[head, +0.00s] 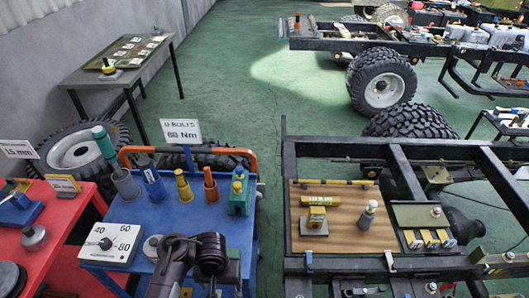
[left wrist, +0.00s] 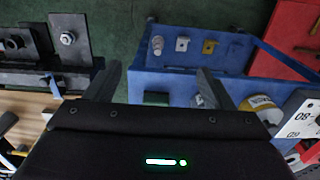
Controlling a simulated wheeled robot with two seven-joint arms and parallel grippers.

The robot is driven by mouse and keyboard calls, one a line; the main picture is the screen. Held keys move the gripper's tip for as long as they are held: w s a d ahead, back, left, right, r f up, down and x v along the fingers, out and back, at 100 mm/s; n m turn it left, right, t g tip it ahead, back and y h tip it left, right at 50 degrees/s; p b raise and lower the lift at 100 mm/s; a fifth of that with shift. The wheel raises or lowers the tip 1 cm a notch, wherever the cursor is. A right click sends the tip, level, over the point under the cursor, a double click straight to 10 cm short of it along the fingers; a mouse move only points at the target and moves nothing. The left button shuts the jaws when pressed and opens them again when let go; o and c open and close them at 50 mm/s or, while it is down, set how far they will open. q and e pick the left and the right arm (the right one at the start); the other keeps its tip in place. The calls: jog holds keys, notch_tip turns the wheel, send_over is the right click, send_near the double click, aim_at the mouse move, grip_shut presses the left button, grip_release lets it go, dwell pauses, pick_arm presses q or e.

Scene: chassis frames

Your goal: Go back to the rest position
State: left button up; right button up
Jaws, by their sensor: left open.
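My left gripper (left wrist: 158,75) is open and empty in the left wrist view, its two dark fingers spread wide apart. The blue tool cart (left wrist: 232,88) lies beyond and to the right of the fingers there. In the head view my dark left arm comes up from the bottom edge over the near part of the blue cart (head: 222,270). I cannot make out its fingertips clearly in that view. My right gripper is in neither view.
A torque dial box (head: 112,245) and several coloured tools stand on the blue cart. A red cart (head: 62,225) is at the left. The black chassis frame (head: 288,180) with a wooden board (head: 340,238) is at the right. Green floor (head: 260,95) is free behind.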

pick_arm(q)
jog(key=s+d+f+h+b, duration=0.1)
jog(key=s+f+b, duration=0.3)
jog(key=f, duration=0.6)
jog(key=s+d+f+g+h+b, duration=0.1)
jog(key=s+f+h+b, duration=0.1)
jog(key=s+f, duration=0.6)
jog(key=s+d+f+h+b, duration=0.1)
jog(key=s+f+b, duration=0.2)
jog(key=f, duration=0.9)
jog(key=s+a+f+m+t+y+b, duration=0.2)
jog(key=s+a+f+y+b, duration=0.2)
jog(key=s+a+f, duration=1)
notch_tip(320, 180, down, 3)
jog(key=shift+s+a+b, duration=0.15)
jog(key=shift+s+b, duration=0.55)
jog(key=shift+b, duration=0.05)
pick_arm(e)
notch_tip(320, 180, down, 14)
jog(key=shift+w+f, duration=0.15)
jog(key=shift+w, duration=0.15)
